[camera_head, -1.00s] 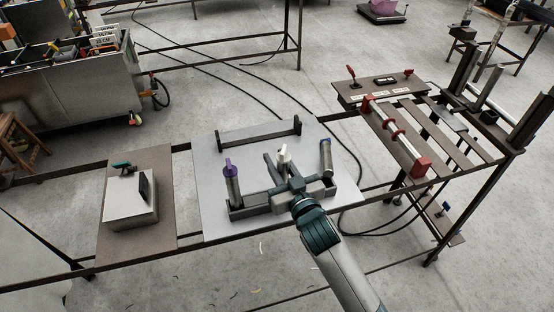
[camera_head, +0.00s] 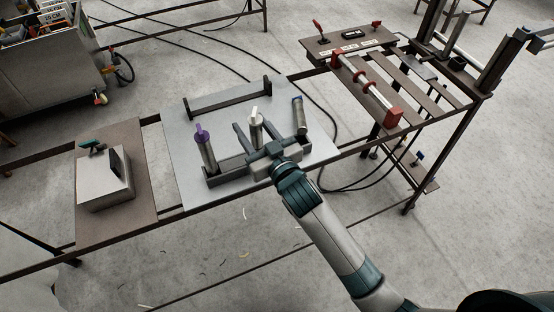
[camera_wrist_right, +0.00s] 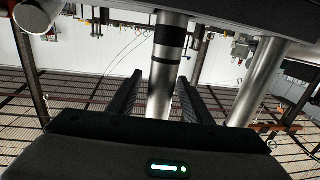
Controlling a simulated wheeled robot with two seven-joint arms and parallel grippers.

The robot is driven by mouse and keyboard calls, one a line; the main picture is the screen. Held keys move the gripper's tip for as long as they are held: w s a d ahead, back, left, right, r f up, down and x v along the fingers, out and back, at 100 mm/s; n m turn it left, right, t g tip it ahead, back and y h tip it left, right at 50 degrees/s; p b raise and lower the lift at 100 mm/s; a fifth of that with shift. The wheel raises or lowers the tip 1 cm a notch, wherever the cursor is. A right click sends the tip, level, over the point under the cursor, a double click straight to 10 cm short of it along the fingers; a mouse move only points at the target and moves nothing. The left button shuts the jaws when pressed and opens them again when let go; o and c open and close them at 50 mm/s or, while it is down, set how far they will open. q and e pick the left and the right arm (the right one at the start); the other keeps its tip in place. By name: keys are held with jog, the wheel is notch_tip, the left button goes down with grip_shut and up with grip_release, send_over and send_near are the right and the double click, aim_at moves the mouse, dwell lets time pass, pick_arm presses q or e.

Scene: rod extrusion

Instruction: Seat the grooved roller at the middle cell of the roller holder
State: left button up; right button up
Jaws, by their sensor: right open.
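The dark roller holder (camera_head: 228,178) lies along the front of a light plate. Three metal rollers stand in it: a purple-topped one at left (camera_head: 206,152), a white-topped one in the middle (camera_head: 256,131), and one at right (camera_head: 299,118), slightly tilted. My right gripper (camera_head: 257,126) is open, its fingers either side of the middle roller. In the right wrist view that roller (camera_wrist_right: 167,62), with dark bands, stands between the spread fingers (camera_wrist_right: 158,95), with gaps visible. I cannot tell for certain which roller is the grooved one. The middle roller's base is hidden. My left gripper is not in view.
A dark two-post stand (camera_head: 228,99) lies behind the holder. A light box (camera_head: 104,180) sits on a brown board to the left. A rack with a red-ended rod (camera_head: 368,84) stands at right. The plate between stand and holder is mostly clear.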

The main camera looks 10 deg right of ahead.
jog(key=b+v, duration=0.4)
jog(key=v, duration=1.2)
jog(key=shift+b, duration=0.35)
